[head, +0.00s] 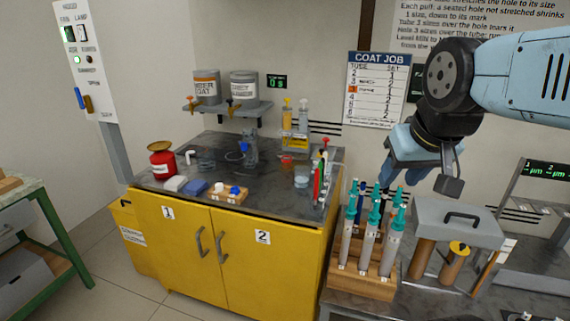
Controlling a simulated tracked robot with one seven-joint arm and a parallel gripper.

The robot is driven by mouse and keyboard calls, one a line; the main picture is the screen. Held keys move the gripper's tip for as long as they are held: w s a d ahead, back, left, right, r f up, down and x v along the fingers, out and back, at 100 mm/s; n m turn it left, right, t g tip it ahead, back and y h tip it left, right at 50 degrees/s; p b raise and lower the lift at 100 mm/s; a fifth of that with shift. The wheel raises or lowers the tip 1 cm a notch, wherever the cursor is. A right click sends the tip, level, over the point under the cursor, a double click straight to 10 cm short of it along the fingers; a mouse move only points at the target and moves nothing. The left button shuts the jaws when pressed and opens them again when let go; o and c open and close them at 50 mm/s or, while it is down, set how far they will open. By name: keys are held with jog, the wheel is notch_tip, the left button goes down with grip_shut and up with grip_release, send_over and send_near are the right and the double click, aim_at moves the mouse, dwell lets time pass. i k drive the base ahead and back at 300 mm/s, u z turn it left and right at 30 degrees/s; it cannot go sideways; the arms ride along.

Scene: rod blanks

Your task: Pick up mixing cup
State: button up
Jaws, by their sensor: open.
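A small clear cup (301,177) stands upright near the right end of the dark countertop, beside a rack of coloured tools. My gripper (420,182) is open and appears empty. It hangs in the air at the right, above the rod rack and grey box, well to the right of both vessels and apart from them.
The countertop (262,203) tops a yellow cabinet (180,244). A wooden rack of teal-capped tubes (362,283) and a grey handled box (458,222) stand at the right.

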aim_at(287, 162)
jog(key=z, duration=0.1)
jog(key=i, duration=1)
jog(key=u, duration=0.1)
